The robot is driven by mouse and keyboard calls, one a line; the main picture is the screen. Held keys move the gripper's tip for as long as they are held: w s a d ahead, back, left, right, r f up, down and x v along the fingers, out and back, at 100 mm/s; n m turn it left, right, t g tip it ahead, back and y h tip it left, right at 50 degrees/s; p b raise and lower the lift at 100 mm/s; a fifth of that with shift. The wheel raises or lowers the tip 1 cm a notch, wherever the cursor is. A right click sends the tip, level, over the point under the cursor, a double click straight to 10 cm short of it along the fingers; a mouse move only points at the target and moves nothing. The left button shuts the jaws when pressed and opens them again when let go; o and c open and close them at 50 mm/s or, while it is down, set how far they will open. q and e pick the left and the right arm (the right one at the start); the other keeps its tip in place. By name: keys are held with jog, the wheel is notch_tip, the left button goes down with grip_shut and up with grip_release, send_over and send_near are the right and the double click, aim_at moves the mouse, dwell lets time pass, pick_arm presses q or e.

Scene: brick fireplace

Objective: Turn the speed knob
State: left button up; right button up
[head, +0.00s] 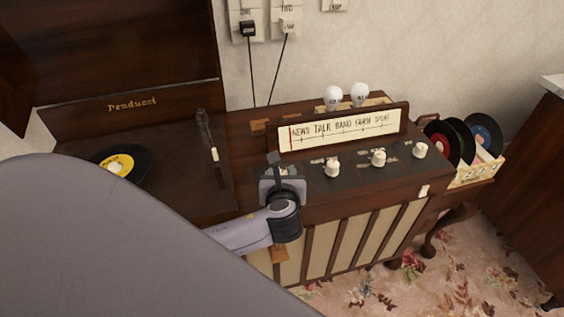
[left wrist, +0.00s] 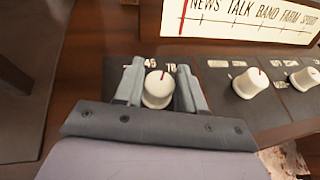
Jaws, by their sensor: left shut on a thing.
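The speed knob (left wrist: 157,90) is a white round knob with a red mark near its top, beside the labels 45 and 78 in the left wrist view. My left gripper (left wrist: 158,76) has one finger on each side of it and is shut on it. In the head view my left gripper (head: 282,172) reaches down onto the left end of the radio's dark control panel and mostly hides this knob. My right gripper is in neither view.
More white knobs (head: 332,168) sit to the right on the panel, below the radio dial (head: 340,130). Two bulbs (head: 334,97) stand behind the dial. A turntable with a record (head: 121,162) and tonearm (head: 207,135) is left. A record crate (head: 478,172) is at right.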

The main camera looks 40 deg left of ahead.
pick_arm(q)
jog(key=shift+d+r+n+g+y+p, duration=0.1)
jog(key=shift+r+n+g+y+p, duration=0.2)
jog(key=shift+n+y+p, duration=0.2)
jog(key=shift+n+g+y+p, duration=0.3)
jog(key=shift+g+p, duration=0.1)
jog(key=shift+f+n+g+y+p, duration=0.2)
jog(key=shift+n+g+y+p, duration=0.6)
jog(key=shift+n+g, duration=0.4)
jog(key=shift+n, duration=0.3)
jog(key=shift+f+y+p, duration=0.1)
jog(key=shift+y+p, duration=0.2)
jog(key=shift+p, duration=0.05)
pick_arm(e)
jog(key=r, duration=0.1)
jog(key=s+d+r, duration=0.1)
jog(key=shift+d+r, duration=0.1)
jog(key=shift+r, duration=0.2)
pick_arm(q)
jog(key=shift+n+g, duration=0.4)
jog(key=shift+g, duration=0.1)
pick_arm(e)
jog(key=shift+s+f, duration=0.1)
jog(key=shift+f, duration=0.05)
pick_arm(q)
jog(key=o, duration=1)
jog(key=shift+c, duration=0.2)
